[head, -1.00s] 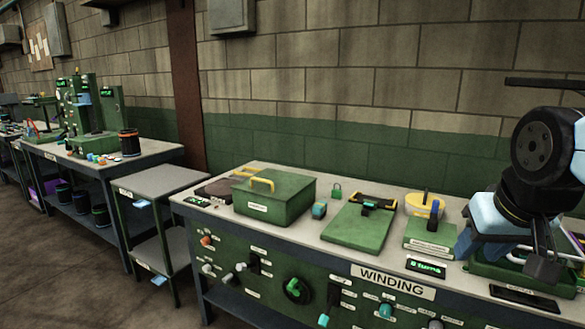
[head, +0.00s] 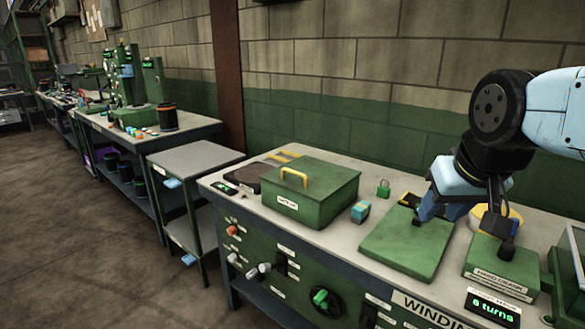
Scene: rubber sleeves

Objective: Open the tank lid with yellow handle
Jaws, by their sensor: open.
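The green tank (head: 325,213) is a box on the bench with a small white label on its front. Its flat green lid (head: 322,176) lies closed on top. The arched yellow handle (head: 294,177) stands up near the lid's left front edge. My gripper (head: 462,235) is open and empty, its dark fingertips spread wide. It is well to the right of the tank, in front of the green board and the hand crank unit in the picture. It hides part of both.
The green board (head: 405,248) and hand crank unit (head: 500,272) lie farther right. A dark flat pad (head: 250,175) is at the left. The low grey table (head: 195,158) is empty on top.

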